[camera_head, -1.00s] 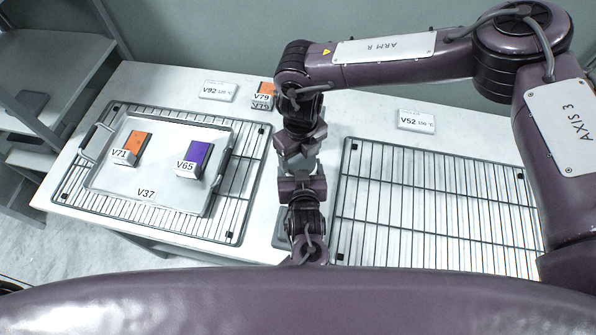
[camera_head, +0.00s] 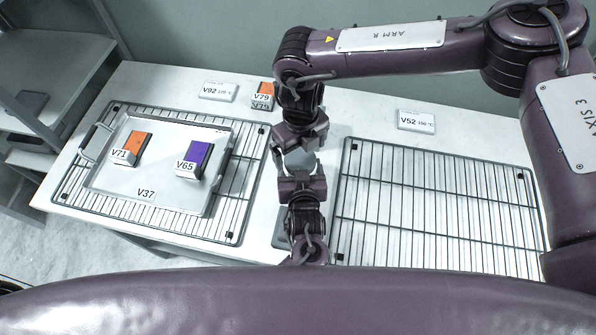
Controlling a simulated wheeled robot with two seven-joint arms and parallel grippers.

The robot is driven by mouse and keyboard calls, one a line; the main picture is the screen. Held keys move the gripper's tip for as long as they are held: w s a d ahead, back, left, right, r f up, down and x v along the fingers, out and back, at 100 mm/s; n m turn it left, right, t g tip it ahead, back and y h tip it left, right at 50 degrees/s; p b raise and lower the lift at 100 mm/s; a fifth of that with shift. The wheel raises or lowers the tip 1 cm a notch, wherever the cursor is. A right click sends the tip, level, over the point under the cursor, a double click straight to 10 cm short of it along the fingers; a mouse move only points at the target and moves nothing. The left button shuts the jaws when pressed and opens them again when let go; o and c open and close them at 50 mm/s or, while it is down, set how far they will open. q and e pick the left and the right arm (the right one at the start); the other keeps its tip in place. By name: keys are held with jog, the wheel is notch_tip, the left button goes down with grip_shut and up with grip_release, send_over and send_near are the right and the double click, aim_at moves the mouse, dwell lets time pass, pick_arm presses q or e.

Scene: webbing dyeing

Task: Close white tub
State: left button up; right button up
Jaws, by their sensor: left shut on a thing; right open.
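A small pale, whitish piece (camera_head: 300,161) shows between my two grippers near the picture's middle; it appears to be the white tub, mostly hidden by the jaws. I cannot make out its lid or whether it is open or closed. My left gripper (camera_head: 301,176) points up from below and is shut on the piece. My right gripper (camera_head: 301,144) hangs from above, open, its fingers just over the top of the piece. I cannot tell whether they touch it.
On the left, a metal tray (camera_head: 146,183) on a wire rack (camera_head: 226,203) holds an orange block (camera_head: 136,141) and a purple block (camera_head: 199,154). An empty rack (camera_head: 435,210) lies right. Labels V92 (camera_head: 217,91) and V52 (camera_head: 416,120) and stacked blocks (camera_head: 264,95) stand behind.

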notch_tip(320, 180, up, 10)
jog(key=shift+f, duration=0.25)
pick_arm(q)
jog(key=o, duration=1.9)
jog(key=shift+o, duration=0.2)
jog(key=b+v, duration=0.1)
jog(key=v, duration=0.5)
jog(key=shift+s, duration=0.4)
jog(key=shift+s+r+b, duration=0.3)
jog(key=shift+s+r, duration=0.05)
jog(key=shift+s, duration=0.1)
pick_arm(e)
jog(key=shift+f, duration=0.8)
